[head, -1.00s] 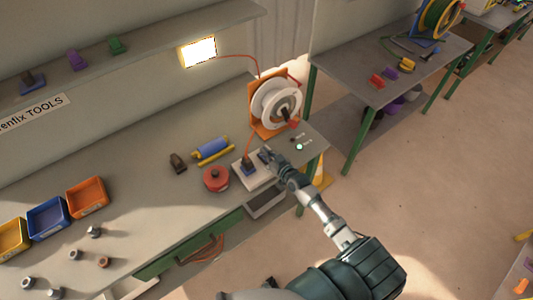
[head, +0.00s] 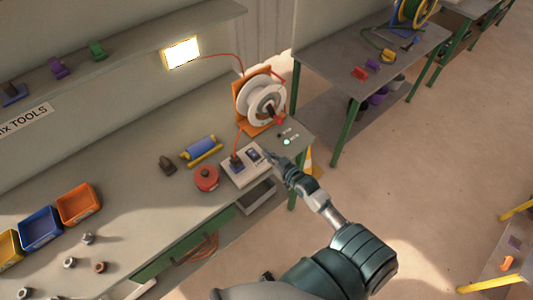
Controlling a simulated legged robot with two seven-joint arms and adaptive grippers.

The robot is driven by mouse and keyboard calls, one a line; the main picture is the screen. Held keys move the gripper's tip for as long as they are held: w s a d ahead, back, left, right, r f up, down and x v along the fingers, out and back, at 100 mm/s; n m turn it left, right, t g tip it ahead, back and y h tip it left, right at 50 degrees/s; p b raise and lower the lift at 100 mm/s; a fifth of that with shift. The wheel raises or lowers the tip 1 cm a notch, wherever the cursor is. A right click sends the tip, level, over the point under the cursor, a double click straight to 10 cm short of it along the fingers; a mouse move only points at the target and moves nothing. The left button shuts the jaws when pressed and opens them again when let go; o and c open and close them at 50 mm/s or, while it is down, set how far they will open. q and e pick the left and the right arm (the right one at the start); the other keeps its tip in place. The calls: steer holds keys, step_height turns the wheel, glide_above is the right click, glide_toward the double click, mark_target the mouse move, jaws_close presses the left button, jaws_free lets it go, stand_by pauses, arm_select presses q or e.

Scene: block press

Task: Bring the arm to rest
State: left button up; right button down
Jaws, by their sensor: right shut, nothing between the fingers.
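My right arm reaches in from the bottom right. Its gripper (head: 272,158) is shut and empty, just off the right side of a white socket block (head: 246,178) on the workbench. A dark blue plug (head: 236,164) with an orange cord stands in the left part of the block. A dark switch or socket (head: 253,154) shows at its right part, clear of the fingers. The cord runs to an orange cable reel (head: 259,103) behind. A lit lamp (head: 182,53) glows on the back wall. My left gripper is not in view.
A red round box (head: 206,179), a blue roller (head: 198,148) and a dark wedge-like piece (head: 167,165) lie left of the block. Orange, blue and yellow bins (head: 78,205) stand at the left. The floor (head: 410,190) right of my arm is largely open.

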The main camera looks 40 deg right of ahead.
steer(key=s+a+f+n+g, duration=0.2)
steer(key=s+a+f+g, duration=0.5)
steer(key=s+a+f, duration=0.3)
steer(key=s+a+g, duration=0.3)
steer(key=s, duration=0.4)
steer(key=s+a+g, duration=0.2)
steer(key=s+a, duration=0.1)
steer(key=s, duration=0.5)
steer(key=s+f+g+h+b, duration=0.1)
steer(key=s+f+g+b, duration=0.15)
steer(key=f, duration=2.65)
steer(key=s+d+f, duration=0.1)
steer(key=s+f, duration=0.7)
steer(key=s, duration=0.1)
steer(key=s+d+f, duration=0.2)
steer(key=s+f, duration=0.6)
steer(key=shift+s+d+g, duration=0.3)
steer(key=shift+s+g, duration=0.1)
steer(key=shift+g, duration=0.05)
